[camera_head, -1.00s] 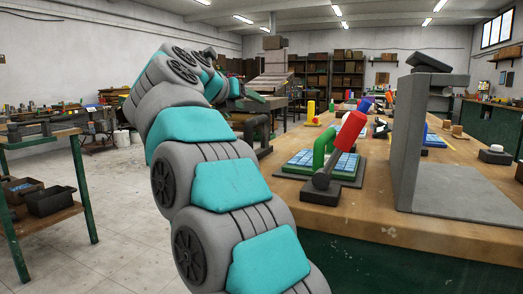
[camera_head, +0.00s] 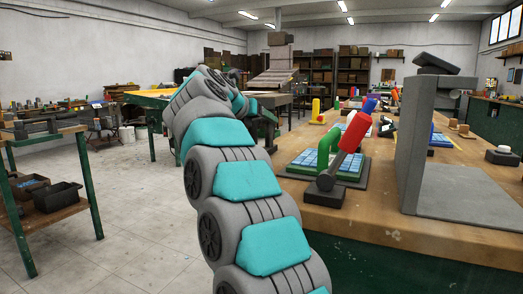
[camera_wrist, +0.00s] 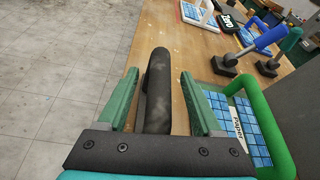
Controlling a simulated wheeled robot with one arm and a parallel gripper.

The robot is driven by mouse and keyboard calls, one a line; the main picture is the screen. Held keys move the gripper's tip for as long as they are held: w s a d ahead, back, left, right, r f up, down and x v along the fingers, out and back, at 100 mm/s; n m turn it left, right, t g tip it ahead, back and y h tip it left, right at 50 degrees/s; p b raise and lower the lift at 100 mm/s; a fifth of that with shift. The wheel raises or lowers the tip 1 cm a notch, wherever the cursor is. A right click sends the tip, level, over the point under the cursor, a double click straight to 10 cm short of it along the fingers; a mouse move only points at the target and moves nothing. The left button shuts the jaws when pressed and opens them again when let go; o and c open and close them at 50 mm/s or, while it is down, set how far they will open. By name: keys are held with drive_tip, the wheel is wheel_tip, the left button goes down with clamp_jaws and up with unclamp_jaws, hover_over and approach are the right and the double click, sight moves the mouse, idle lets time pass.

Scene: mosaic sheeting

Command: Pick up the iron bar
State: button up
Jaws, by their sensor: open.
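The iron bar (camera_wrist: 158,82) appears in the wrist view as a dark, rounded, worn bar near the edge of the wooden bench, pointing away from me. My gripper (camera_wrist: 158,74) is open, with one green finger on each side of the bar. Gaps show between the bar and both fingers. The bar's near end is hidden behind the gripper's dark palm, and I cannot tell how high the fingers are above the bench. In the head view my arm hides the bar and the gripper.
A grey angle plate (camera_head: 415,145) stands further right. Open floor (camera_head: 130,220) lies left of the bench.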

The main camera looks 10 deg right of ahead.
clamp_jaws()
idle(0.4)
idle(0.9)
